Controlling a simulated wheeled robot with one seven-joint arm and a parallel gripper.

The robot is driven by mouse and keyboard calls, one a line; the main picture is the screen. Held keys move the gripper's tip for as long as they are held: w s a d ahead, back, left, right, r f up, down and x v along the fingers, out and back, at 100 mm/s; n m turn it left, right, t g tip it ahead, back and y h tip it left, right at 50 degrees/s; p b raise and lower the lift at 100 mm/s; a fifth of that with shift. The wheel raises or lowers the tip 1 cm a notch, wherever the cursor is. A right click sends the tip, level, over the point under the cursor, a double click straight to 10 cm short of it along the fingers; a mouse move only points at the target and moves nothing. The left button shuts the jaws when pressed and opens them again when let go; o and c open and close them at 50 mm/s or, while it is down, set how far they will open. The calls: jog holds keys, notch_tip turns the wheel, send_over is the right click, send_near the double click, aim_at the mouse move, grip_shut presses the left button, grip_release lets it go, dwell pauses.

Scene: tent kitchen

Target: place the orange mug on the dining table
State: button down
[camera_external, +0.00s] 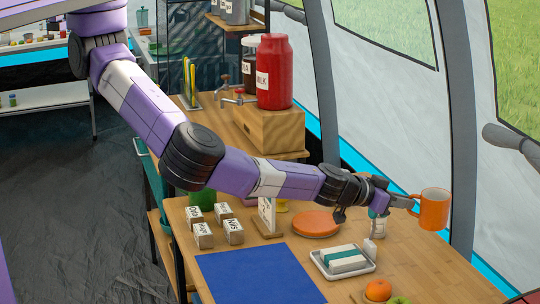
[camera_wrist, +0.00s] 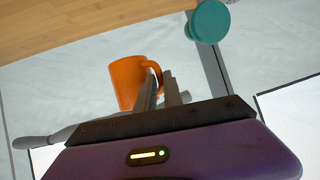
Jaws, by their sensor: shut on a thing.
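The orange mug (camera_external: 434,209) is held upright in the air at the right of the external view, above or just past the far right edge of the wooden dining table (camera_external: 440,270). My gripper (camera_external: 412,204) is shut on the mug's handle side. In the wrist view the mug (camera_wrist: 127,82) shows with its handle at the fingers of my gripper (camera_wrist: 160,92). The tabletop (camera_wrist: 80,22) shows at the top of the wrist view, apart from the mug.
The table's right front part is clear. A tent pole (camera_external: 464,120) and wall stand close behind the mug.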

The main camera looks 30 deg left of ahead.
notch_tip(320, 180, down, 13)
jog(key=shift+r+b, duration=0.2)
jog(key=shift+b, duration=0.95)
jog(key=shift+f, duration=0.1)
jog(key=c, duration=1.5)
grip_release()
jog(key=shift+r, duration=0.2)
jog(key=p+v, duration=0.2)
jog(key=v, duration=1)
jog(key=shift+s+a+f, duration=0.1)
jog(key=shift+s+f, duration=0.05)
jog(key=shift+f, duration=0.05)
